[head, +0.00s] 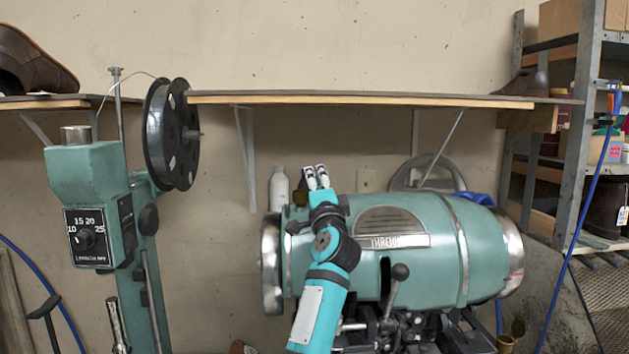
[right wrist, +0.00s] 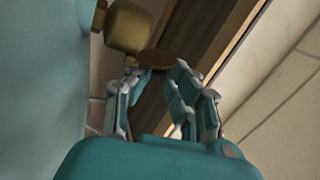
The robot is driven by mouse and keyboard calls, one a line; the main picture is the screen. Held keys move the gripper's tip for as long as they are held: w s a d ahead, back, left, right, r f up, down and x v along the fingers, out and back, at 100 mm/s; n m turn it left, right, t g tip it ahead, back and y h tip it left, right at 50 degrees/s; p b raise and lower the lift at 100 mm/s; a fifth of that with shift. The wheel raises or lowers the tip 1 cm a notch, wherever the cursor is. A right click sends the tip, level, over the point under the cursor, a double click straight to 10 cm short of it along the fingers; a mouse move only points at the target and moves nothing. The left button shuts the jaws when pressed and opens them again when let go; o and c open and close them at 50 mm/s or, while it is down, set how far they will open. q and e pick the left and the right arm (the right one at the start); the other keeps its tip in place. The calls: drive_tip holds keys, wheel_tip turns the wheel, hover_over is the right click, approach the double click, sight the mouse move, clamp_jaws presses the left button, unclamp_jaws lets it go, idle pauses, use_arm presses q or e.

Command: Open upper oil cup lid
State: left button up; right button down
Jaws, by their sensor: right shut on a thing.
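The upper oil cup (right wrist: 128,27) is a small brass cup on the teal machine body, at the top of the right wrist view. Its lid (right wrist: 158,59) is a dark round disc at the cup's end, set at an angle to it. My right gripper (right wrist: 160,72) is shut on the lid, with a finger on either side. My left gripper is out of view.
A black lever (head: 399,273) stands in front of the drum. A small brass cup (head: 505,343) shows low on the right. A teal column with a spool (head: 172,135) stands at the left. A wall shelf (head: 350,99) runs above the drum; a metal rack (head: 585,110) stands at the right.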

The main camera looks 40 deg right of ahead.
drive_tip(key=shift+d+f, duration=0.2)
drive_tip(key=shift+f, duration=0.35)
drive_tip(key=c, duration=1.6)
unclamp_jaws()
drive_tip(key=shift+o, duration=1.4)
drive_tip(key=shift+s+d+r, duration=0.1)
drive_tip(key=shift+o, duration=0.2)
drive_tip(key=shift+s+d+r, duration=0.1)
drive_tip(key=shift+s+d, duration=0.05)
drive_tip(key=shift+d, duration=0.05)
drive_tip(key=shift+s+a, duration=0.1)
drive_tip(key=shift+a, duration=0.05)
drive_tip(key=v, duration=0.7)
drive_tip(key=shift+s, duration=0.1)
drive_tip(key=shift+f, duration=0.2)
